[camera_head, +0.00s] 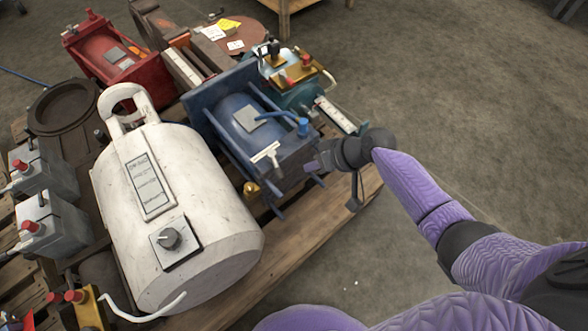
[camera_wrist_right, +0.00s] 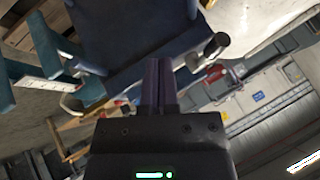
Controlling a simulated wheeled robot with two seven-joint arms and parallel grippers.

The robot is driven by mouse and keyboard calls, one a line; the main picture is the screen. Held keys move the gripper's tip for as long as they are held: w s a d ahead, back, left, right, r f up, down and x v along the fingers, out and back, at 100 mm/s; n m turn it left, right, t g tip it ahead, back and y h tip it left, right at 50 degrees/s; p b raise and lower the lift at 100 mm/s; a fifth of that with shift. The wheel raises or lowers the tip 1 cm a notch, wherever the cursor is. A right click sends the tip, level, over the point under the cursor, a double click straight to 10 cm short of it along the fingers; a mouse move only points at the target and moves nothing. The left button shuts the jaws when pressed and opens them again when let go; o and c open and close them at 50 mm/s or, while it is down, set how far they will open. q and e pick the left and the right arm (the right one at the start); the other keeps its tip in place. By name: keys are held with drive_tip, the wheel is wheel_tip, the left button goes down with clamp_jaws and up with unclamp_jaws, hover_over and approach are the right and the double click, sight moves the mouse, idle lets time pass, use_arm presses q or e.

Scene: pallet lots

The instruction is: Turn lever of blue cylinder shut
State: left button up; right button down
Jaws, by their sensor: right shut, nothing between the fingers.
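The blue cylinder (camera_head: 238,110) lies in a blue frame on the pallet, in the middle of the head view. A blue bar with a round knob (camera_head: 303,126) sticks out on its top, and a pale T-shaped piece (camera_head: 265,152) is on its near side. Which of these is the lever is not clear. My right gripper (camera_head: 314,164) is at the frame's right end, shut and empty. In the right wrist view the shut fingers (camera_wrist_right: 160,65) point at the blue body (camera_wrist_right: 125,30). Contact cannot be told.
A large white tank (camera_head: 190,220) with a dial stands left of the blue cylinder. A red unit (camera_head: 105,52) and a teal unit with brass fittings (camera_head: 292,72) are behind. Grey boxes with red knobs (camera_head: 50,175) are at left. The floor (camera_head: 450,100) at right is clear.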

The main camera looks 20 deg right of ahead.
sight(277, 168)
use_arm(q)
drive_tip(key=w, duration=0.3)
drive_tip(key=shift+f, duration=0.15)
use_arm(e)
drive_tip(key=a, duration=0.4)
drive_tip(key=shift+w+a+r, duration=0.1)
drive_tip(key=shift+a+r, duration=0.05)
